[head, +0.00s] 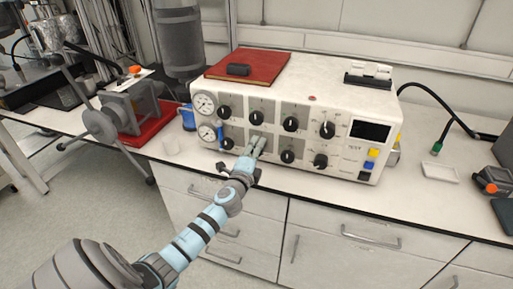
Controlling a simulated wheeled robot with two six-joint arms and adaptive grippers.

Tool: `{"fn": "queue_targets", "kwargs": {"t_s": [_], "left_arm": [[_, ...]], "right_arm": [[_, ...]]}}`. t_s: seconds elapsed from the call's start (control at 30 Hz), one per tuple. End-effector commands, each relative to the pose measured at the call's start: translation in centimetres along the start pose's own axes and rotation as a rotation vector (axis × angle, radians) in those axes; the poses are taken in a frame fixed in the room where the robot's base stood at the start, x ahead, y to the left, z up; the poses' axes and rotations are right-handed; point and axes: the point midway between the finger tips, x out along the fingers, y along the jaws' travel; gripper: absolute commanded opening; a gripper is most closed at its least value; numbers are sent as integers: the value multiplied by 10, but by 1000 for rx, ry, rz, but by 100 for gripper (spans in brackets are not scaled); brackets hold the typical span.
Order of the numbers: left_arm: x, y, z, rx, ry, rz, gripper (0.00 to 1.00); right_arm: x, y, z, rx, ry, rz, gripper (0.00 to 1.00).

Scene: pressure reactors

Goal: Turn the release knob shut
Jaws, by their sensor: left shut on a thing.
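A white control unit (330,100) stands on the bench, with two rows of black knobs and two round gauges at the left of its front panel. My left gripper (257,142) reaches the lower row, at the second knob place from the left. Its fingers are shut on a knob there, which they hide almost wholly. The labels are too small to read, so I cannot confirm from print that this is the release knob, nor see its angle. My right gripper is not in view.
Neighbouring knobs (287,156) sit close on both sides of the gripper. A red mat (246,67) with a small black object lies on the unit. A metal device with a handwheel (101,125) stands at left. A white dish (440,174) lies at right. Drawers are below.

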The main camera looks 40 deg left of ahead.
Motion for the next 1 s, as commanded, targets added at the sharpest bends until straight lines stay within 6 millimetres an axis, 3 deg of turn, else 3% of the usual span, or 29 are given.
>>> {"fn": "queue_targets", "kwargs": {"t_s": [0.5, 1.0], "left_arm": [[0, 0, 0, 343, -1, 1, 7], [0, 0, 0, 399, -1, 0, 7]], "right_arm": [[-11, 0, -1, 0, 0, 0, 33], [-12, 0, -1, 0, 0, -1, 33]]}}
